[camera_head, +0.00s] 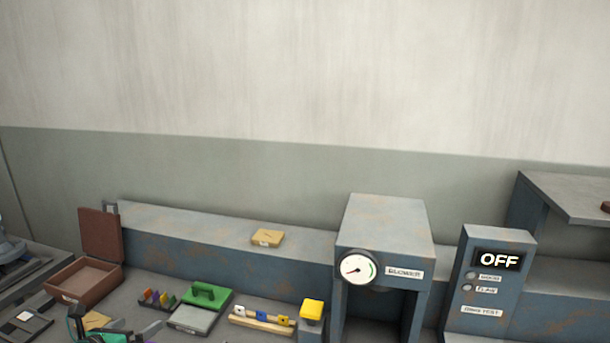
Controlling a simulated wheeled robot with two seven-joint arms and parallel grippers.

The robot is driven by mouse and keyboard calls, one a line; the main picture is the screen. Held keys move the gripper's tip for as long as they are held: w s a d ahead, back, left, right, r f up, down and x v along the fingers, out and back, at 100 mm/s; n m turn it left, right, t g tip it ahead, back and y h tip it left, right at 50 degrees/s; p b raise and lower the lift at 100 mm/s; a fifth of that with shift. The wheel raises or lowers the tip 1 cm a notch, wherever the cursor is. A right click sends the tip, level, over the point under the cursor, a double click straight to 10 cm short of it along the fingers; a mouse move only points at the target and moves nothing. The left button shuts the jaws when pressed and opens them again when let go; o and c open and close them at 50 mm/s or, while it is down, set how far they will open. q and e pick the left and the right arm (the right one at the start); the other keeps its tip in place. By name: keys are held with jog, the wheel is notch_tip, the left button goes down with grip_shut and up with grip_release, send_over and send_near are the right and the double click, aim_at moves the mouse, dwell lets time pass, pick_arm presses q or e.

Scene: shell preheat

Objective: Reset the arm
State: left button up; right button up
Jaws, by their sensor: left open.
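My left gripper (112,328) shows at the bottom left edge of the head view, over the bench. It is open, with dark fingers that have green-teal parts. The lower part of it is cut off by the frame. A tan plate (97,320) lies close behind it; I cannot tell whether they touch. Nothing shows held in the gripper. My right gripper is not in view.
An open brown box (85,282) stands at left.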

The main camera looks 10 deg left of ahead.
pick_arm(q)
jog(key=s+d+f+n+g+y, duration=0.2)
jog(key=s+d+f+n, duration=0.35)
jog(key=d+n, duration=0.35)
jog(key=s+d+f+n+g+y, duration=0.1)
jog(key=s+d+f+n, duration=0.45)
jog(key=n, duration=0.45)
jog(key=s+d+f+n+g+h, duration=0.1)
jog(key=s+d+n+g, duration=0.3)
jog(key=s+d+n, duration=0.4)
jog(key=s+d+f+n+g+h, duration=0.1)
jog(key=s+d+n+g, duration=0.2)
jog(key=s+d+n, duration=0.45)
notch_tip(320, 180, down, 32)
jog(key=s+a+m+g+b, duration=0.1)
jog(key=a+m+b, duration=0.1)
jog(key=a+b, duration=0.1)
jog(key=s+a+f+g+b, duration=0.1)
jog(key=s+f+b, duration=0.1)
jog(key=s+f, duration=0.8)
jog(key=s+a+f+b, duration=0.1)
jog(key=s+a+f, duration=0.1)
jog(key=s+f, duration=0.8)
notch_tip(320, 180, down, 5)
jog(key=shift+a+f+g+b, duration=0.15)
jog(key=shift+g+b, duration=0.25)
